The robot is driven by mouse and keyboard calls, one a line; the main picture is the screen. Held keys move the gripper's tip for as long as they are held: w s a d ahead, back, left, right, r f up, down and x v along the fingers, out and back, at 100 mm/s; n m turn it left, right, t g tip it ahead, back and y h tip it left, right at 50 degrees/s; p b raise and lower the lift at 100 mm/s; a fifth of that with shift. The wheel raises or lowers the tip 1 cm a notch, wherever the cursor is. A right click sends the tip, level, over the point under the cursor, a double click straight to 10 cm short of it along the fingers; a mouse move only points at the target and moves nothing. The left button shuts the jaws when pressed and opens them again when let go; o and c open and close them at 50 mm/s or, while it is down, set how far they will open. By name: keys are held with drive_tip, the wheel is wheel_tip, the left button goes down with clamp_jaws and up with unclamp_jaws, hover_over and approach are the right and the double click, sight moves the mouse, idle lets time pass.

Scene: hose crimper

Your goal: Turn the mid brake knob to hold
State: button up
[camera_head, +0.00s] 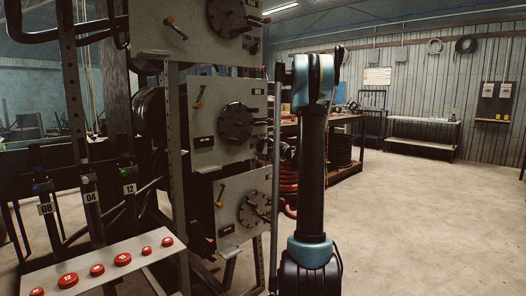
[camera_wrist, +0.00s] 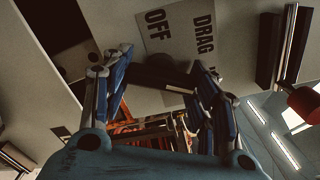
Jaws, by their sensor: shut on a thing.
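In the wrist view a pale panel carries a printed plate (camera_wrist: 180,30) reading OFF and DRAG; any further word is hidden behind a finger. My gripper (camera_wrist: 162,72) has its two blue-and-grey fingers closed on a dark bar-shaped knob (camera_wrist: 160,76), one finger on each side. Most of the knob's base is hidden, and I cannot read which word it points to. In the head view the mid panel (camera_head: 213,133) stands between an upper and a lower panel, with a dark round hub (camera_head: 237,122) on it. My gripper cannot be made out there.
A metal lever (camera_wrist: 288,45) with a red tip (camera_wrist: 304,102) stands close on the right in the wrist view. In the head view a sloped board (camera_head: 110,268) with red numbered buttons is at front left. A workbench (camera_head: 345,125) stands behind; the floor at right is clear.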

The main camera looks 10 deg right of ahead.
drive_tip(key=shift+m, duration=0.3)
drive_tip(key=o, duration=1.1)
drive_tip(key=shift+w+f, duration=0.1)
drive_tip(key=v, duration=1.2)
